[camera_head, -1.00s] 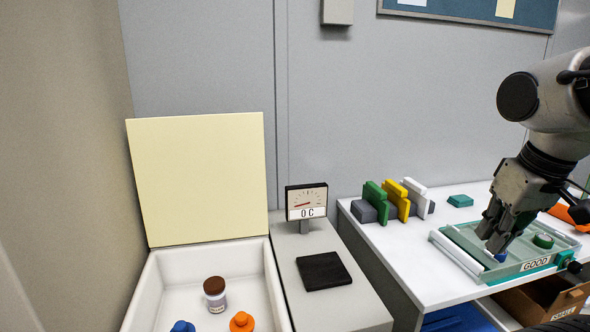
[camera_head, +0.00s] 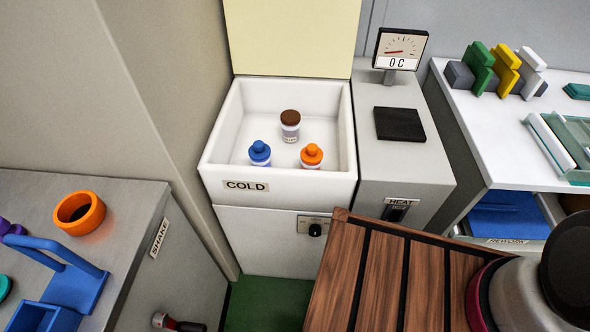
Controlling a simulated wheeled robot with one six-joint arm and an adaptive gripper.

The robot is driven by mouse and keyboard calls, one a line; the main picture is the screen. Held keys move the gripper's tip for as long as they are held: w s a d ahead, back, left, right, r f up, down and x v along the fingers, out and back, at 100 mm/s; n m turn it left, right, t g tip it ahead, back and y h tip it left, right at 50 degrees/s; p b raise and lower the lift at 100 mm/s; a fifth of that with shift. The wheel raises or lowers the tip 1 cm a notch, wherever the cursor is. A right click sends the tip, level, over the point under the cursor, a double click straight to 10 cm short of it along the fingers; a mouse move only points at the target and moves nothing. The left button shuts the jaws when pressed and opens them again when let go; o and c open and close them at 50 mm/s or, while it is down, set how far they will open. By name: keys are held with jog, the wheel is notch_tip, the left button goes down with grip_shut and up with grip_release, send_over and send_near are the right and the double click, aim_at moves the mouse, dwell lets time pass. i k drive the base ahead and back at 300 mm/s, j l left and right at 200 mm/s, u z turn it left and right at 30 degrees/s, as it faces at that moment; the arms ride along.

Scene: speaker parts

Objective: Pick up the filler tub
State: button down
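Three small containers stand upright in the white open box marked COLD (camera_head: 208,165). One is a squat jar with a brown lid (camera_head: 290,125), at the back. A blue-capped bottle (camera_head: 260,153) is at front left and an orange-capped bottle (camera_head: 311,156) at front right. Their labels are too small to read, so I cannot confirm which is the filler tub; the brown-lidded jar looks most like a tub. My gripper is not in view now; only part of my arm shows at the lower right.
The yellowish lid (camera_head: 290,35) stands open behind. Right of the box are a black pad (camera_head: 399,124) and a dial (camera_head: 400,48) on the HEAT unit. An orange ring (camera_head: 80,212) and blue holder (camera_head: 72,280) sit on the SHAKE bench, left. A white table (camera_head: 475,125) is right.

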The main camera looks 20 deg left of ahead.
aim_at(290, 119)
jog(key=i+j+u, duration=0.1)
jog(key=j+u, duration=0.3)
jog(key=i+j+u, duration=0.15)
jog(key=j+u, duration=0.25)
jog(key=l, duration=0.1)
